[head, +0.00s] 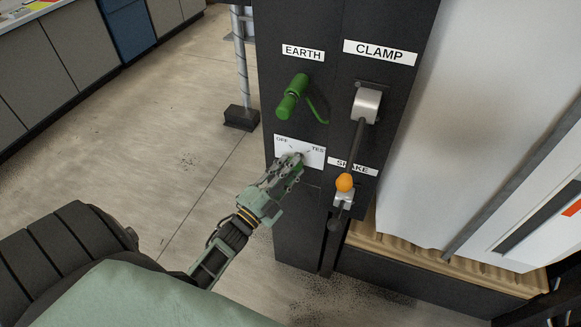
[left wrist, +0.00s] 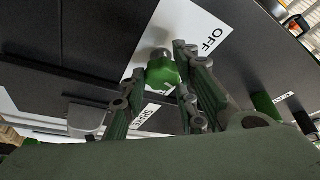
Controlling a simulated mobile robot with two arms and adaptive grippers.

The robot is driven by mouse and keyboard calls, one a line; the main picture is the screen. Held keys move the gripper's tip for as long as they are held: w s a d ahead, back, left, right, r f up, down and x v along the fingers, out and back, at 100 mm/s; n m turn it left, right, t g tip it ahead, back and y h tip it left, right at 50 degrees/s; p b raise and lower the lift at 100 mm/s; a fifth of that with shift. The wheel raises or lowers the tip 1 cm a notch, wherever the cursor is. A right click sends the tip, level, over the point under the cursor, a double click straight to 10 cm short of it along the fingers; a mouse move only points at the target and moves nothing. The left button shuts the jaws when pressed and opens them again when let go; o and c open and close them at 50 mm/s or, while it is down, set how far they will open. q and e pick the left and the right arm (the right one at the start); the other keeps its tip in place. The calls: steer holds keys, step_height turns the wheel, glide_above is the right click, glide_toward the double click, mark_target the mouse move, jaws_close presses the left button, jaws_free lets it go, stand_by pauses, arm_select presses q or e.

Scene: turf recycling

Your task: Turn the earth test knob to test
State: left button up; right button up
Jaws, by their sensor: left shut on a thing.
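The earth test knob (left wrist: 162,72) is green and sits on a white label plate (head: 310,154) marked OFF and TES, the rest of the word being covered. In the head view the knob is hidden by my left gripper (head: 292,163), which reaches the plate from the lower left. In the left wrist view its fingers (left wrist: 158,80) stand on both sides of the knob, shut on it. The OFF end of the plate also shows in the left wrist view (left wrist: 205,40). The knob's pointing direction cannot be told. My right gripper is not in view.
Above the plate is a green earth clamp (head: 292,97) with a cable, under an EARTH label (head: 303,52). To the right are a metal clamp lever (head: 366,106) and an orange ball handle (head: 345,182) by the SHAKE label. Open floor (head: 180,140) lies left of the black panel.

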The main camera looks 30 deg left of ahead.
arm_select(q)
steer(key=shift+s+d+f+m+g+h+p, duration=0.15)
steer(key=shift+m+g+p, duration=0.3)
steer(key=shift+m, duration=0.55)
steer(key=shift+w+a+r+m+g+h+p, duration=0.15)
steer(key=shift+m+g+p, duration=0.25)
steer(key=shift+m, duration=0.6)
steer(key=shift+s+d+f+m+g+h+p, duration=0.15)
steer(key=shift+m+g+p, duration=0.3)
steer(key=shift+m, duration=0.55)
steer(key=shift+f, duration=0.15)
steer(key=o, duration=0.9)
steer(key=shift+o, duration=0.8)
steer(key=shift+r, duration=0.25)
